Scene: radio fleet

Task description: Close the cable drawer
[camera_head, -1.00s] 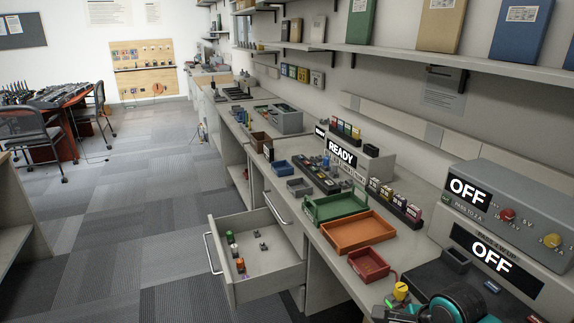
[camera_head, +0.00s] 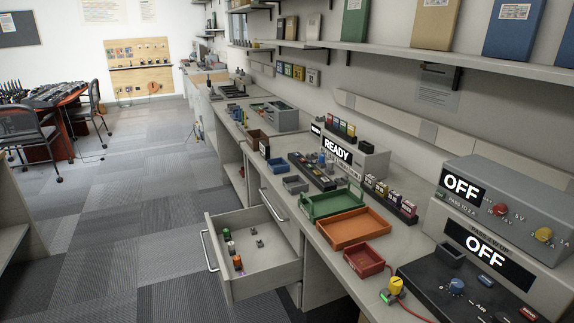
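The cable drawer (camera_head: 262,278) is pulled out from the workbench on the left side, well open. Its metal bar handle (camera_head: 207,251) is on its front panel, facing the aisle. Inside the drawer lie a few small green, white and orange-topped items (camera_head: 231,248) and small dark pieces (camera_head: 256,238). Neither of my grippers shows in this view, so nothing of mine is seen touching the drawer or its handle.
The bench holds an orange tray (camera_head: 329,240), a green tray (camera_head: 308,213), a red bin (camera_head: 362,273) and grey units reading OFF (camera_head: 519,211). Another handle (camera_head: 272,206) sits on a cabinet front behind the drawer. The carpet floor (camera_head: 130,230) left of the drawer is clear.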

